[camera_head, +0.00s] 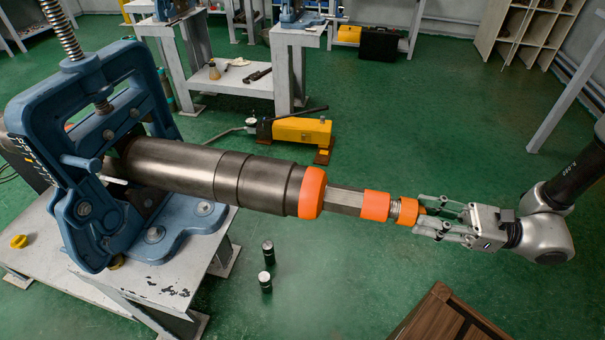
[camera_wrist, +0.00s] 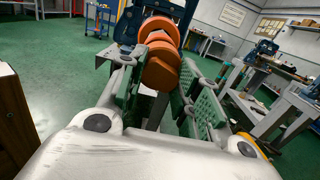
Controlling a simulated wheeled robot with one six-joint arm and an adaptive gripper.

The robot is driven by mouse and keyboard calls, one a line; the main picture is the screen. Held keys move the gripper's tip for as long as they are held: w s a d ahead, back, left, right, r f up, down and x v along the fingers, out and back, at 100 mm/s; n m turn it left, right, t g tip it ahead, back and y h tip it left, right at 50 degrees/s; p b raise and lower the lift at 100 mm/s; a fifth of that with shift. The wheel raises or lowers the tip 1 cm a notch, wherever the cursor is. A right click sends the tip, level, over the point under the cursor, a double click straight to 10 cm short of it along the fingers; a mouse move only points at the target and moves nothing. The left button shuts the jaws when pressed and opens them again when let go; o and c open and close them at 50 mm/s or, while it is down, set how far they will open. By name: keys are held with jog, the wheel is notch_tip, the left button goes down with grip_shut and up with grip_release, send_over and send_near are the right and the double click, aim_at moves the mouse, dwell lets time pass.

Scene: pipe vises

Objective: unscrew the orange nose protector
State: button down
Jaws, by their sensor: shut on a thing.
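A long steel tool (camera_head: 170,168) lies clamped in a blue pipe vise (camera_head: 65,140) and points right. It carries a large orange ring (camera_head: 312,193), a narrower steel shaft (camera_head: 344,200) and a second orange band (camera_head: 375,205). The orange nose protector (camera_head: 407,212) is at its right end, with bare silver threads showing between it and that band. My gripper (camera_head: 424,214) is in line with the tool and shut on the nose protector. In the wrist view, the nose protector (camera_wrist: 160,68) sits between the green finger pads; the tool behind it is mostly hidden.
The vise stands on a grey bench (camera_head: 165,280). A brown wooden box (camera_head: 445,318) is below my gripper at the lower right. Two small black cylinders (camera_head: 267,262) and a yellow pump (camera_head: 300,131) are on the green floor. The space around the tool's end looks clear.

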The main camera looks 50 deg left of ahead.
jog(key=n, duration=1.4)
jog(key=shift+s+d+g+h, duration=0.1)
jog(key=shift+g+h, duration=0.3)
jog(key=c, duration=1.1)
grip_release()
jog(key=shift+v, duration=1.05)
